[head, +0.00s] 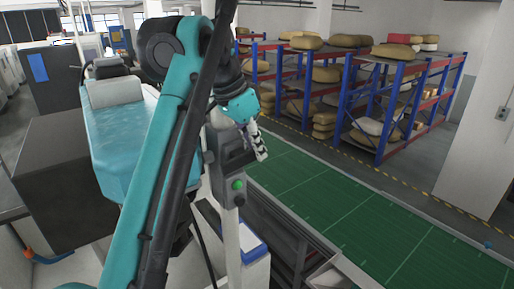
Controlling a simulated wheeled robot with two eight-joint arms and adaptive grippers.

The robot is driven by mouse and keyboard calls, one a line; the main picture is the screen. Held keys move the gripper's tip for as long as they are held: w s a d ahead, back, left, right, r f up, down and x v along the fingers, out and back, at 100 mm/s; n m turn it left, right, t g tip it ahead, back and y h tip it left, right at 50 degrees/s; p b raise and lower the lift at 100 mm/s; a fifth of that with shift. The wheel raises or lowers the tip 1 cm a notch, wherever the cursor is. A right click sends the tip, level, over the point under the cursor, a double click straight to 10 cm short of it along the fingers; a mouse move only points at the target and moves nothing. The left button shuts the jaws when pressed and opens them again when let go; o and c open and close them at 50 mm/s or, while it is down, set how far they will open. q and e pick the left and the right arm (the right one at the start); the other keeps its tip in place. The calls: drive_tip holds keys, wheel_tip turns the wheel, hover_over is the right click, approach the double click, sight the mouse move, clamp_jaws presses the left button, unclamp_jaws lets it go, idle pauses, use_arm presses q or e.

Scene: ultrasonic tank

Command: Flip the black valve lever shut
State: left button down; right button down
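My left arm crosses the middle of the head view, and its gripper (259,147) hangs past the teal wrist, in front of or beside a grey control box (235,165) with a green button. The fingers are small and partly hidden, so I cannot tell whether they are open or shut. I cannot make out a black valve lever; the arm covers much of the middle. At the lower left edge is an orange fitting (29,254) with a bluish handle. My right gripper is not in view.
A dark cabinet (50,165) stands at the left, beside a teal-and-white machine part (115,125). A blue-and-white box (250,240) is below the control box.

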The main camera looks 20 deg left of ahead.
use_arm(q)
drive_tip(key=shift+w, duration=0.1)
drive_tip(key=shift+w+d+f+g+y, duration=0.1)
drive_tip(key=shift+d+f+g+y, duration=0.1)
drive_tip(key=shift+g+y, duration=0.3)
drive_tip(key=shift+f+g, duration=0.3)
drive_tip(key=shift+g, duration=0.3)
drive_tip(key=c, duration=1.9)
unclamp_jaws()
drive_tip(key=shift+w+d, duration=0.1)
drive_tip(key=shift+w, duration=0.05)
drive_tip(key=shift+r, duration=0.15)
